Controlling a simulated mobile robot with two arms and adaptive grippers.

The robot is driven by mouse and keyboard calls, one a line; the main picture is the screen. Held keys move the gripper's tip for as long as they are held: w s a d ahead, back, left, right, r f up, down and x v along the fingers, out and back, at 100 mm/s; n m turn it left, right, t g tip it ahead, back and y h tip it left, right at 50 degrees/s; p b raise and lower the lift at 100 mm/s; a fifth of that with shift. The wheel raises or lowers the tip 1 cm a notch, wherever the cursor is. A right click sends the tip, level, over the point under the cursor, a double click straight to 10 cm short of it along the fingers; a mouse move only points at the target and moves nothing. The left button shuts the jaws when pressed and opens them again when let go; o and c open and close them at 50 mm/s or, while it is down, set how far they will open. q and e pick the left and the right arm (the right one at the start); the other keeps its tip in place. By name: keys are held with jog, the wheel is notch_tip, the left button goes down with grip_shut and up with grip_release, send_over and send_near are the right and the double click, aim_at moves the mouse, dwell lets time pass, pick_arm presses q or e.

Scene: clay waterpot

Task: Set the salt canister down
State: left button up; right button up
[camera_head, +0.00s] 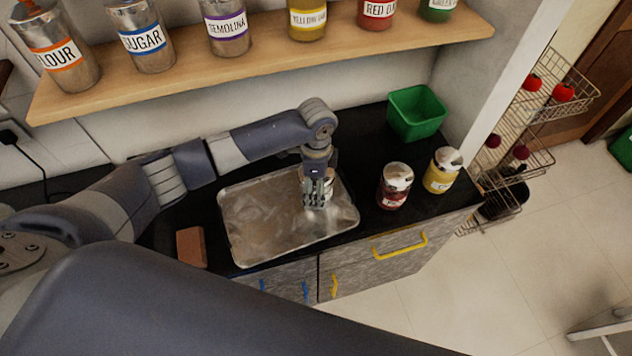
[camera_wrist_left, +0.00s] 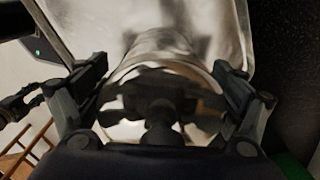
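My left gripper (camera_head: 318,198) points down over the right part of a shiny metal tray (camera_head: 245,235) on the black counter. A metal-lidded canister, taken as the salt canister (camera_head: 329,178), is mostly hidden behind the gripper in the head view. In the left wrist view the canister's round shiny top (camera_wrist_left: 160,65) fills the space between the fingers of the left gripper (camera_wrist_left: 165,95), with one finger against each side. I cannot read its label or tell whether its base touches the tray.
A red-labelled jar (camera_head: 394,187) and a yellow-labelled jar (camera_head: 442,171) stand right of the tray. A green bin (camera_head: 416,113) is behind them, and a brown block (camera_head: 191,247) lies left of the tray. A wooden shelf (camera_head: 270,62) with labelled canisters runs above. The tray's left half is bare.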

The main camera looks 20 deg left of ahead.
pick_arm(q)
notch_tip(320, 180, up, 12)
jog(key=b, duration=0.2)
jog(key=shift+r+b, duration=0.15)
jog(key=shift+b, duration=0.15)
dwell(0.3)
jog(key=shift+s, duration=0.1)
dwell(0.3)
